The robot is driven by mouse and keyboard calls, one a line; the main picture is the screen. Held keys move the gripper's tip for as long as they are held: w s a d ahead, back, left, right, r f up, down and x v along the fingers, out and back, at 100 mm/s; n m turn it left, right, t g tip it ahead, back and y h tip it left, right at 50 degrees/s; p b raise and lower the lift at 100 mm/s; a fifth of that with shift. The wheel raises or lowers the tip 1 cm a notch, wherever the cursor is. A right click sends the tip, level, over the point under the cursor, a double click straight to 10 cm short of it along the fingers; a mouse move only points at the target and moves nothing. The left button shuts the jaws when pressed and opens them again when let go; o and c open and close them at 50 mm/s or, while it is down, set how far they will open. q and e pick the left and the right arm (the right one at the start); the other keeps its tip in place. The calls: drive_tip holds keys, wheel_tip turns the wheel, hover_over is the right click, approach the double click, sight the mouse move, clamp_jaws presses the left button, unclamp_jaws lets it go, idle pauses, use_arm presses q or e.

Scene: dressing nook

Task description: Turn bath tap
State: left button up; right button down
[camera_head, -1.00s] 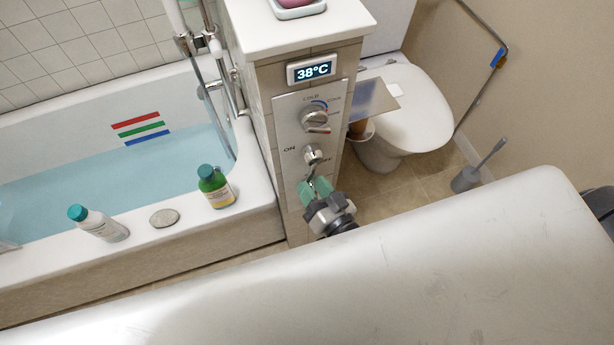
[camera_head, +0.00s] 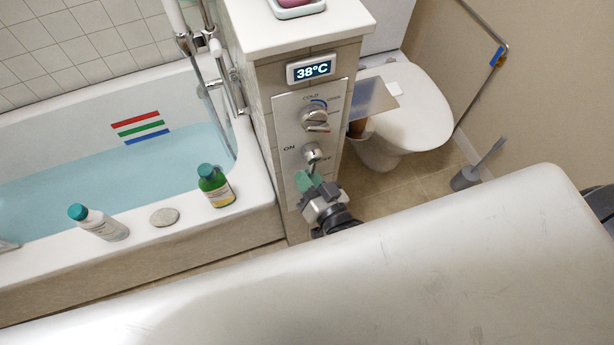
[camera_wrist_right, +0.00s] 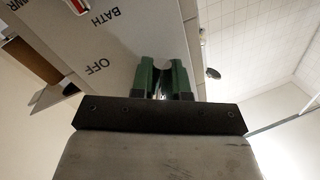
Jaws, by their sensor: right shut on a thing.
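The bath tap (camera_head: 312,153) is a round chrome knob with a thin lever on the grey control panel (camera_head: 288,140). Its lever points downward, between the partly hidden printed labels, with ON at the left. My right gripper (camera_head: 309,181), with green fingertips, is at the lower end of the lever and shut on it. In the right wrist view the green fingers (camera_wrist_right: 163,78) stand on either side of a pale metal part, close to the panel with its BATH and OFF labels. The fingers hide most of the lever's end. My left gripper is not in view.
Above the tap are a temperature dial (camera_head: 315,118) and a display (camera_head: 311,69) reading 38°C. The bathtub (camera_head: 258,195) at left holds water; a green bottle (camera_head: 215,187), a white bottle (camera_head: 100,224) and a soap-like oval (camera_head: 164,217) stand on its rim. A toilet (camera_head: 420,110) is at right.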

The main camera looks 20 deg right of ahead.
drive_tip(key=d+n+p, duration=0.1)
drive_tip(key=p, duration=0.1)
drive_tip(key=n+p, duration=0.2)
drive_tip(key=shift+d+g+p, duration=0.4)
drive_tip(key=shift+d+f+n+h+p, duration=0.15)
drive_tip(key=shift+d+n+h+p, duration=0.15)
drive_tip(key=shift+n, duration=0.5)
drive_tip(key=shift+f, duration=0.1)
drive_tip(key=c, duration=1.1)
unclamp_jaws()
drive_tip(key=b+v, duration=0.1)
drive_tip(key=v, duration=0.9)
drive_tip(key=shift+s+d, duration=0.15)
drive_tip(key=shift+s, duration=0.25)
